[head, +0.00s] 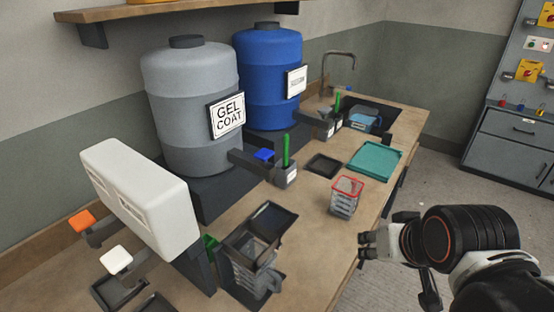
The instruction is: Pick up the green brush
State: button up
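No brush can be made out for certain. A thin upright green handle (286,151) stands in a small grey labelled block in front of the grey gel coat barrel; whether it is a brush or a tap lever I cannot tell. A similar green handle (337,103) stands by the blue barrel. A small green piece (210,243) is partly hidden behind the clear jug. My gripper (364,246) is at the bench's front edge, right of and nearer than these. It touches none of them. It is small and seen side-on, so its opening is unclear.
The wooden bench (320,215) carries a red-rimmed basket (346,195), a teal tray (374,159), a small dark tray (324,165) and a clear jug (254,265). Grey (190,100) and blue (268,75) barrels stand behind. A white dispenser (135,200) is at left.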

aim_at(286, 165)
jog(key=i+l+u, duration=0.1)
jog(key=u, duration=0.85)
jog(key=i+l+u, duration=0.15)
jog(key=l+u, duration=0.6)
jog(key=l, duration=1)
jog(key=i+l+u, duration=0.1)
jog(key=l, duration=0.65)
